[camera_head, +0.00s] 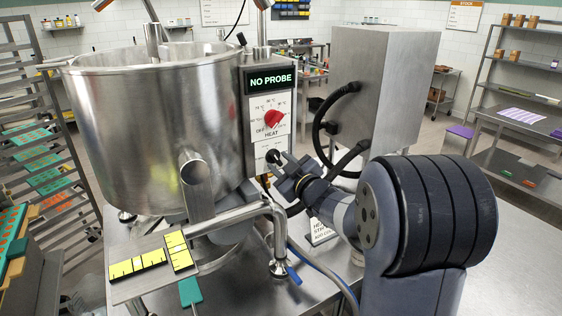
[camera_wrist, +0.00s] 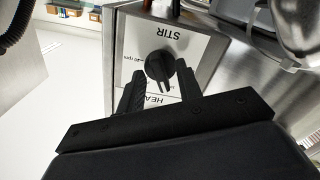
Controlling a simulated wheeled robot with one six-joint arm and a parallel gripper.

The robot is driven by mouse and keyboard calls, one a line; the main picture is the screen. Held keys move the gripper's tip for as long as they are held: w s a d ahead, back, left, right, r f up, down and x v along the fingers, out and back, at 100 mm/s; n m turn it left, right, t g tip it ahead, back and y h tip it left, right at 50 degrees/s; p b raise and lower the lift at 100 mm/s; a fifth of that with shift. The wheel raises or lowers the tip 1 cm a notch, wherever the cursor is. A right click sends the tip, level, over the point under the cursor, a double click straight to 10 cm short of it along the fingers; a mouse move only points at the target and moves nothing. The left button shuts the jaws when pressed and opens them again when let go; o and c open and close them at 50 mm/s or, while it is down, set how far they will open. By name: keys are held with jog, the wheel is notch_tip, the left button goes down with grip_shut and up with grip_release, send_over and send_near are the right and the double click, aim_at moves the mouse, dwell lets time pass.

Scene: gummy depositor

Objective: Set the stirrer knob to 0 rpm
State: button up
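The black stirrer knob (camera_wrist: 160,65) shows in the wrist view on a white plate with an upside-down "STIR" label. Its narrow grip part points toward the bottom of that picture. A partly readable rpm mark lies left of it; the other marks are hidden. My gripper (camera_wrist: 159,72) is open, with one finger on each side of the knob. The left finger looks apart from it; the right finger is close, and I cannot tell if it touches.
Above the stirrer plate are a red HEAT knob (camera_head: 274,119) and a "NO PROBE" display (camera_head: 270,80). A large steel kettle (camera_head: 150,130) stands left. A steel cabinet (camera_head: 375,90) and black hoses (camera_head: 322,125) are right. A bent pipe (camera_head: 245,212) runs below.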

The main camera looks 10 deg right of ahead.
jog(key=shift+w, duration=0.15)
jog(key=shift+r, duration=0.1)
grip_shut()
jog(key=shift+b, duration=0.35)
